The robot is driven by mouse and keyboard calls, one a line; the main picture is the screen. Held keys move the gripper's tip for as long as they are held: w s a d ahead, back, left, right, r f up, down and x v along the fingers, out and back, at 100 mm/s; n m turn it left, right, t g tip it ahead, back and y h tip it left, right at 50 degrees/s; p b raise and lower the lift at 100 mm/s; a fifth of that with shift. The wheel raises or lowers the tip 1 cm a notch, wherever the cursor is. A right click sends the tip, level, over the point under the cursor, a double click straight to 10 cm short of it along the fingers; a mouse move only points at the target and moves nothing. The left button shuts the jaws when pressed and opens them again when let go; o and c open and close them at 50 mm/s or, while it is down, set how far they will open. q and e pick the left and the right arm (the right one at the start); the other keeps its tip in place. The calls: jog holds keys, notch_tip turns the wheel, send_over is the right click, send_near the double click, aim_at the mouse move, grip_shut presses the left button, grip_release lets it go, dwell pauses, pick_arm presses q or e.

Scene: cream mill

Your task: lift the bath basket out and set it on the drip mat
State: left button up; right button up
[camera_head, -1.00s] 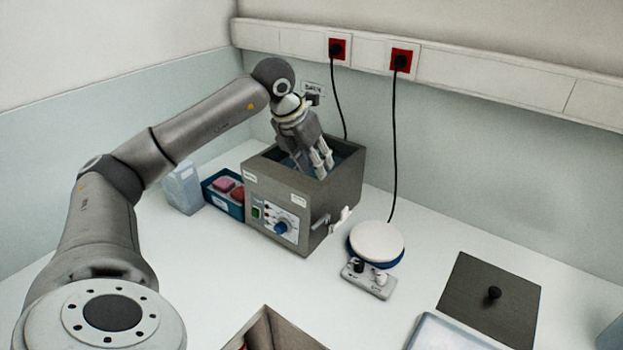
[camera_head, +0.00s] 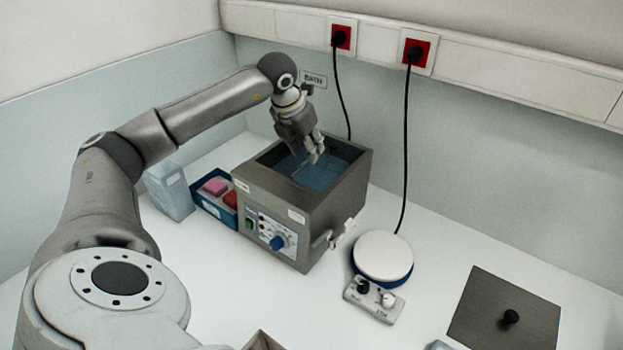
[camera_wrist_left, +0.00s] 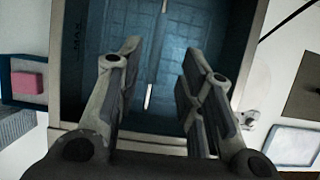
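The grey metal water bath (camera_head: 290,212) stands at the back of the bench with its top open and blue water inside. My left gripper (camera_head: 316,158) points down over the opening. In the left wrist view its two fingers (camera_wrist_left: 160,50) are apart, with nothing clamped between them. Below them a faint grid under the water looks like the bath basket (camera_wrist_left: 190,22), and a thin pale bar (camera_wrist_left: 148,97) lies between the fingers. The basket is hard to make out in the head view. A pale-rimmed mat, probably the drip mat (camera_wrist_left: 292,146), lies right of the bath. My right gripper is not seen.
A round white-topped plate device (camera_head: 383,256) with a cable stands to the right. A dark lid with a knob (camera_head: 508,312) lies further right.

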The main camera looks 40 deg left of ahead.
pick_arm(q)
jog(key=shift+w+f, duration=0.15)
jog(key=shift+f, duration=0.2)
jog(key=shift+w+a+f+p, duration=0.15)
jog(key=shift+f+p, duration=0.1)
jog(key=shift+p, duration=0.05)
jog(key=p+x, duration=0.2)
jog(key=x, duration=0.2)
jog(key=shift+a, duration=0.1)
jog(key=shift+w+f+p, duration=0.15)
jog(key=shift+f+p, duration=0.15)
jog(key=shift+f, duration=0.2)
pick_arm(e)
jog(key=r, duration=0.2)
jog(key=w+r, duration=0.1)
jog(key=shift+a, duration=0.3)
pick_arm(q)
jog(key=shift+f+b, duration=0.1)
jog(key=shift+b, duration=0.3)
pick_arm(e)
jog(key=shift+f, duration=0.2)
